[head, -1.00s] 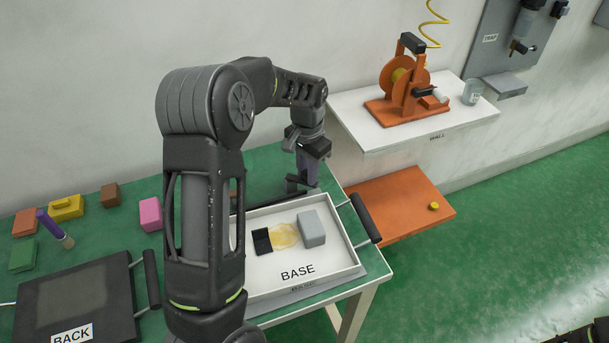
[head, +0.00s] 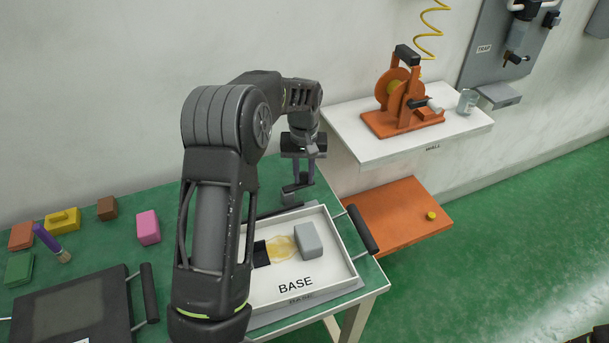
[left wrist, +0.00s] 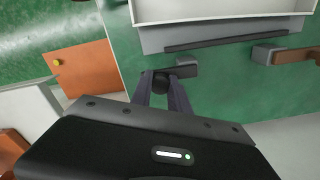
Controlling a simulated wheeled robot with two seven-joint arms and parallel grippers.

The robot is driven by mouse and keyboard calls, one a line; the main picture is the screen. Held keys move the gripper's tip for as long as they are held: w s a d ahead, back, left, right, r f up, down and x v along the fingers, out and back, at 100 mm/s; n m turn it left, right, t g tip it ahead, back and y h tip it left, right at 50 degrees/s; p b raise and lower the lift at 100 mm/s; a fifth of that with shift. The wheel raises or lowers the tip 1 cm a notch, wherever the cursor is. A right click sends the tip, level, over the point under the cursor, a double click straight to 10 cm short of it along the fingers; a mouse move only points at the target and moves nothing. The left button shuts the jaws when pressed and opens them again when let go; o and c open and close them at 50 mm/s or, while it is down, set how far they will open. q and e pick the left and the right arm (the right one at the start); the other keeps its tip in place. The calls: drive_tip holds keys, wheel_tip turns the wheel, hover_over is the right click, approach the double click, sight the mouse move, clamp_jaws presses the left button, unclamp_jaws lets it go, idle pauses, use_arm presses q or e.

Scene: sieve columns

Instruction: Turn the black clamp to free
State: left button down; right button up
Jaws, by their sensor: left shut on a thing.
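The black clamp (left wrist: 162,83) sits at the back edge of the white tray's place on the green bench. In the left wrist view its dark end is between my left fingers and its grey block (left wrist: 187,69) shows to the right of them. My left gripper (head: 299,184) points down at it in the head view and is shut on it. The fingers hide part of the clamp. A second clamp with a grey block (left wrist: 263,55) and a brown arm (left wrist: 293,56) is farther right in the wrist view.
The white BASE tray (head: 330,276) holds a grey block (head: 308,240), a black piece (head: 261,253) and a yellowish patch. An orange shelf (head: 385,215) and a white shelf (head: 355,140) stand to the right. Coloured blocks and a dark BACK frame (head: 120,310) lie left.

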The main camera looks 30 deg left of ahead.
sight(304, 173)
idle(0.4)
use_arm(q)
drive_tip(key=c, duration=1.2)
unclamp_jaws()
drive_tip(key=shift+c, duration=0.2)
drive_tip(key=shift+r, duration=0.15)
wheel_tip(304, 173, up, 8)
drive_tip(key=shift+f+b, duration=0.25)
drive_tip(key=shift+b, duration=0.05)
